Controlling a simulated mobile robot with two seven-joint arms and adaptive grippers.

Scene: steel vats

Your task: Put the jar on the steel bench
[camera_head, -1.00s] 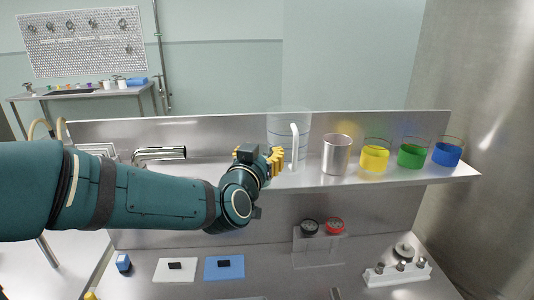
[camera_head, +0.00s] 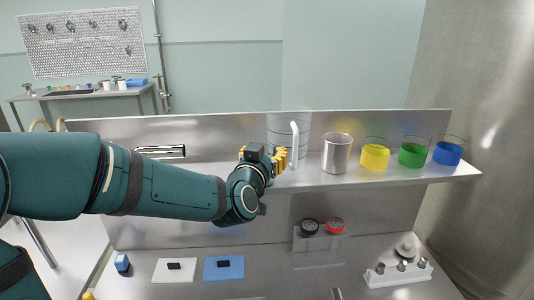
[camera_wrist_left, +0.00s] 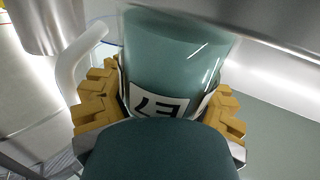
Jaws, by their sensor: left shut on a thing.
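My left gripper (camera_head: 279,160) is at the raised steel shelf, just left of the clear pitcher. In the left wrist view its yellow ridged fingers (camera_wrist_left: 165,112) are shut on both sides of the jar (camera_wrist_left: 175,50), a greenish, glossy, see-through-looking cylinder with a white label with dark marks. In the head view the jar is hidden behind my gripper and wrist. I cannot tell whether it touches the shelf. The steel bench (camera_head: 190,291) spreads below and in front of the shelf. My right gripper is not in view.
The clear pitcher (camera_head: 295,145) with a white handle stands close by the fingers. A steel cup (camera_head: 336,154) and yellow (camera_head: 375,157), green (camera_head: 412,155) and blue (camera_head: 447,154) beakers stand rightward. White (camera_head: 174,269) and blue (camera_head: 224,268) mats and a white rack (camera_head: 397,274) occupy the lower surface.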

